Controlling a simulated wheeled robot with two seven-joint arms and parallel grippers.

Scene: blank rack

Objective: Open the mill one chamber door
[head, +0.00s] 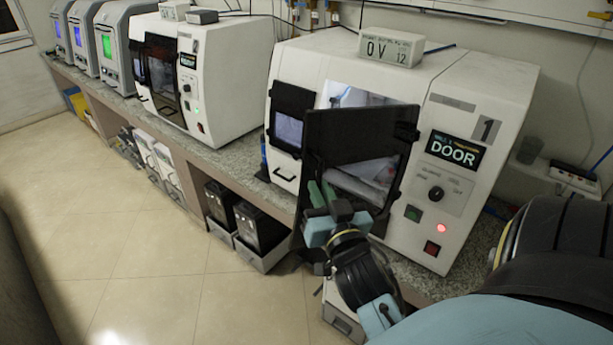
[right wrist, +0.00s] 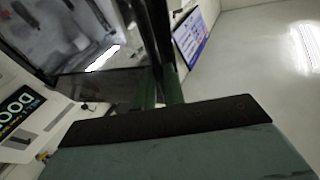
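Mill one (head: 330,66) is the white machine marked 1 at the right of the head view. Its display (head: 454,151) reads DOOR. Its dark chamber door (head: 358,130) stands partly open, swung outward from hinges on its right side, and the lit chamber shows behind it. My right gripper (head: 321,190) is at the door's lower left part. Its green fingers (right wrist: 160,85) are close together against the dark door in the right wrist view. The fingertips and the door handle are hidden, so I cannot tell whether they hold it. My left gripper is out of view.
A second white machine (head: 220,70) and several grey units with lit screens stand farther left on the bench. Dark bins (head: 262,228) stand below the bench. A box (head: 391,47) sits on top of mill one. The tiled floor (head: 150,250) at left is clear.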

